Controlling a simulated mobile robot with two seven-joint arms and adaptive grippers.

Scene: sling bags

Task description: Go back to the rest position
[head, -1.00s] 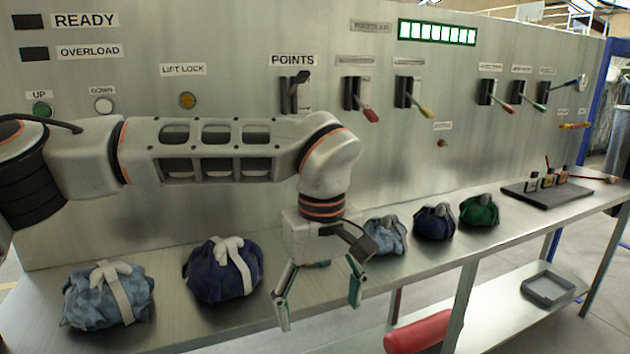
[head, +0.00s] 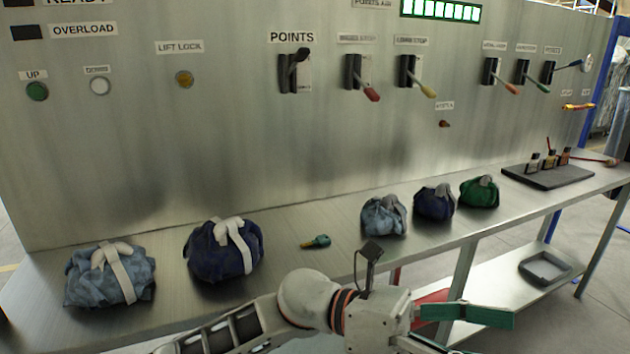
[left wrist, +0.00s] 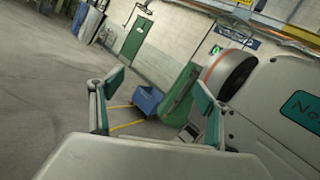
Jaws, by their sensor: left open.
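My left gripper (head: 466,331) is at the bottom of the head view, in front of the shelf edge, pointing right. It is open and empty; one green-padded finger shows clearly and the other is cut by the frame edge. My right gripper does not show.
The steel shelf (head: 290,222) holds a light-blue bag (head: 110,275), a dark-blue bag (head: 222,252), a teal key-like item (head: 316,242), several smaller bags and a black tray (head: 548,178). The lever panel (head: 230,130) rises behind. A blue bin (left wrist: 147,100) stands far off.

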